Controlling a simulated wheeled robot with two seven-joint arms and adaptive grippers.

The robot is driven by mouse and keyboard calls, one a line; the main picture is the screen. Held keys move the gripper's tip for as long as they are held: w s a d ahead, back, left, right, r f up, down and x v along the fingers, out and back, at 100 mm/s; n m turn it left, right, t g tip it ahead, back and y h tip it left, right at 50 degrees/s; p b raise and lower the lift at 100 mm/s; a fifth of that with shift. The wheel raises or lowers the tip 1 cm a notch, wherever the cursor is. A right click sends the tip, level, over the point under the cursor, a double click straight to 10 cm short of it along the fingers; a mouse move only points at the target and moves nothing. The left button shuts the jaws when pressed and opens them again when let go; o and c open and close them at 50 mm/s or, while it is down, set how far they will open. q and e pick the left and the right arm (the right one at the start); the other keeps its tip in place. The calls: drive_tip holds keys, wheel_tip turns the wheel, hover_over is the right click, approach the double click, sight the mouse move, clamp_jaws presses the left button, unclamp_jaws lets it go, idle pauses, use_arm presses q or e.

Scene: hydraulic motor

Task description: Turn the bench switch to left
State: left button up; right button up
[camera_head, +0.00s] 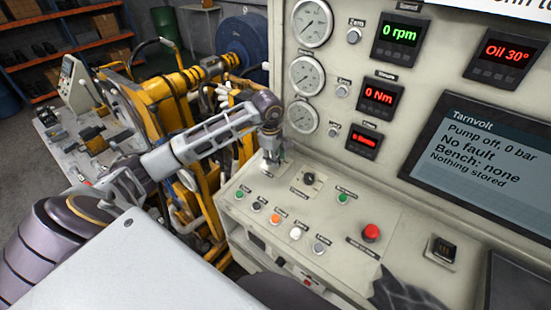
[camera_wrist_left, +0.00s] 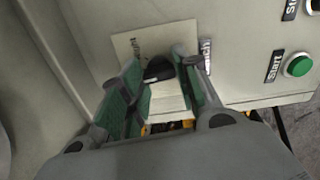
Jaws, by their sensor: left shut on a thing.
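The bench switch (camera_wrist_left: 158,69) is a small black knob on a pale square plate in the left wrist view, with a partly covered label beside it. My left gripper (camera_wrist_left: 160,76) has its green-padded fingers on either side of the knob and is shut on it. In the head view my left gripper (camera_head: 270,155) points down at the left end of the sloped control panel (camera_head: 262,181), and it hides the switch there. The knob's exact angle is hard to tell. My right gripper is not in view.
A black selector knob (camera_head: 308,179), a green button (camera_head: 343,198) and a red mushroom button (camera_head: 371,232) sit to the right on the panel. The screen (camera_head: 487,150) reads "Pump off, 0 bar", "No fault", "Bench: none". A yellow frame (camera_head: 150,110) stands left of the console.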

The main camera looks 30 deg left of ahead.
use_arm(q)
drive_tip(key=n+b, duration=0.3)
drive_tip(key=n, duration=0.1)
drive_tip(key=n+b, duration=0.1)
drive_tip(key=n, duration=0.1)
drive_tip(key=shift+n, duration=0.3)
drive_tip(key=shift+n+b, duration=0.4)
drive_tip(key=shift+n, duration=0.1)
drive_tip(key=o, duration=1)
